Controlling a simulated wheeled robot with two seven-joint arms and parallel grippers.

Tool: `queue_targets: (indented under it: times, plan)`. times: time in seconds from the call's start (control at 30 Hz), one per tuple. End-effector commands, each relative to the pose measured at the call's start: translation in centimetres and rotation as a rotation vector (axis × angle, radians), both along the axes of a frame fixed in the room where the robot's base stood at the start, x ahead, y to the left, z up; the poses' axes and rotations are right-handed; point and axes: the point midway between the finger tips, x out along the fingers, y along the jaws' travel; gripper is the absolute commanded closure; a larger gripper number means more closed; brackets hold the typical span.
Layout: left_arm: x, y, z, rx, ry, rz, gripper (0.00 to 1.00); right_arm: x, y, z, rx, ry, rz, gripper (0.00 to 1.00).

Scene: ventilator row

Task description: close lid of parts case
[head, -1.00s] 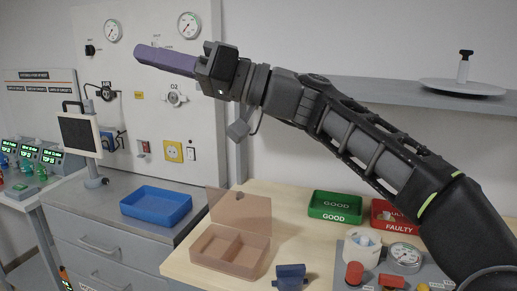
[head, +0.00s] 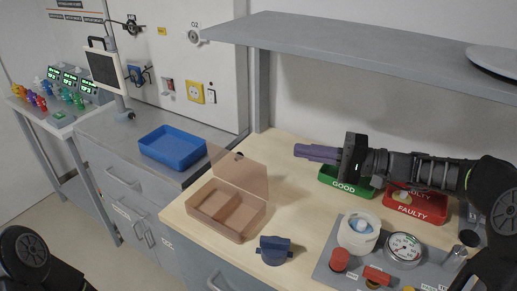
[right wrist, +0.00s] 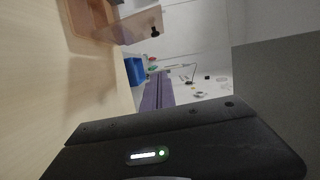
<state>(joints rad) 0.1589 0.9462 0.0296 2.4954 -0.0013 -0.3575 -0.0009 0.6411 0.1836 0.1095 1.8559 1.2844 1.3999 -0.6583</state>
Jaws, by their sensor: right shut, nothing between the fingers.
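The parts case (head: 228,220) is a translucent brown box with a divider, on the wooden bench. Its lid (head: 239,170) stands open and upright along the back edge, with a small dark knob. In the right wrist view the lid (right wrist: 138,27) and knob show at the top. My right gripper (head: 298,153) has purple fingers, shut and empty. It is to the right of the lid, above the bench, pointing left towards the lid, apart from it. The fingers also show in the right wrist view (right wrist: 157,88). My left gripper is out of view; only part of my left arm shows at lower left.
A green GOOD tray (head: 345,183) and a red FAULTY tray (head: 416,207) stand under my right arm. A dark blue part (head: 275,250) lies in front right of the case. A grey shelf (head: 380,55) hangs above. A blue tray (head: 172,147) is on the cabinet to the left.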

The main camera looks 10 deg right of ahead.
Motion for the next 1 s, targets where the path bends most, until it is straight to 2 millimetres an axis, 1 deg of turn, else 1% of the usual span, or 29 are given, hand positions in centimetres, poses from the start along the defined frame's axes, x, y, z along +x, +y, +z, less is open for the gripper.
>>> queue_targets:
  times: [0.17,0.27,0.37,0.47,0.77,0.8,0.9,1.0]
  plan:
    - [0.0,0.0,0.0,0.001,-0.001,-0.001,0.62,0.2,0.3,0.1,-0.001,-0.002,0.001,1.00]
    - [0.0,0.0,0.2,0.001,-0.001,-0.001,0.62,0.5,0.9,0.1,-0.002,-0.003,0.001,1.00]
    - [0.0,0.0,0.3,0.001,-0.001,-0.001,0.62,1.1,1.9,0.2,-0.001,-0.003,0.002,1.00]
    - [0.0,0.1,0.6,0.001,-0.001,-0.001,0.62,1.9,3.4,0.1,0.000,-0.002,0.003,1.00]
    - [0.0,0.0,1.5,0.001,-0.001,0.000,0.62,5.0,8.6,0.1,0.000,-0.002,0.004,1.00]
    - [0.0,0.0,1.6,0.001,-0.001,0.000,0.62,5.1,9.2,0.1,-0.001,-0.002,0.003,1.00]
    - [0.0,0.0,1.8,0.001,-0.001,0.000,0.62,3.6,10.2,0.0,-0.002,-0.002,0.001,1.00]
    - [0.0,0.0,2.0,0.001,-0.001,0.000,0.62,2.9,10.9,0.0,-0.003,-0.003,0.000,1.00]
